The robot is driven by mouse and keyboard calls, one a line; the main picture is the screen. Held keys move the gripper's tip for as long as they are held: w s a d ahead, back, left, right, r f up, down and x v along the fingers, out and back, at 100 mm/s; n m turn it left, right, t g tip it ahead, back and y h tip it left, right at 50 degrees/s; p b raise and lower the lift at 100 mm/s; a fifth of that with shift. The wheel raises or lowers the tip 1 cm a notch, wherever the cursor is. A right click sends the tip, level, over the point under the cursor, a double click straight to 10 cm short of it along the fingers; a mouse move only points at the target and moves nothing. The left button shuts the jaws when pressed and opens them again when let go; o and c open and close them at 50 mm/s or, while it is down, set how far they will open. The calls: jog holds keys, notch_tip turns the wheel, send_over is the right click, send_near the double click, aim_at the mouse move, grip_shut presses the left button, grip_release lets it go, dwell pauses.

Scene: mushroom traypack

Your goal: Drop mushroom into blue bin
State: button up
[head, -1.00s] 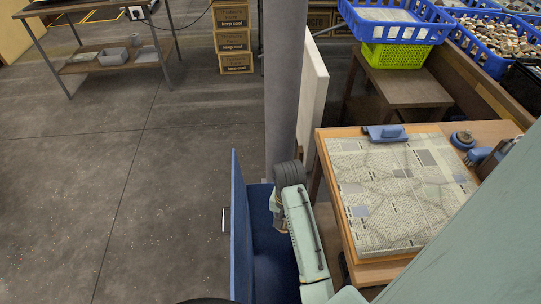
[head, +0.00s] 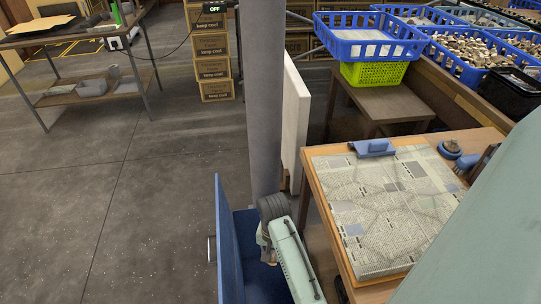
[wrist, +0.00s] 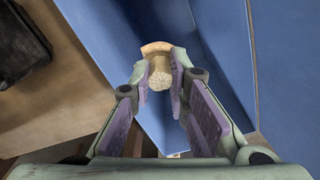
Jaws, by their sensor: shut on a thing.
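In the wrist view my gripper (wrist: 160,72) is shut on a mushroom (wrist: 159,82). The mushroom has a tan cap and a pale stem, and it sits between the purple-padded fingers near their tips. The blue bin's walls (wrist: 220,50) fill the view behind and around it, so the mushroom appears over or inside the bin. In the head view the blue bin (head: 229,240) stands on the floor left of the wooden table. My arm reaches down over its right side. The mushroom and fingertips cannot be made out there.
A grey post (head: 264,100) and a white panel (head: 295,125) stand right behind the bin. The wooden table (head: 325,215) with a patterned mat (head: 385,205) is to the right. Blue crates (head: 370,48) are at the back right. The floor to the left is clear.

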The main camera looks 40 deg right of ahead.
jog(key=o, duration=0.9)
jog(key=shift+c, duration=0.2)
jog(key=shift+r, duration=0.1)
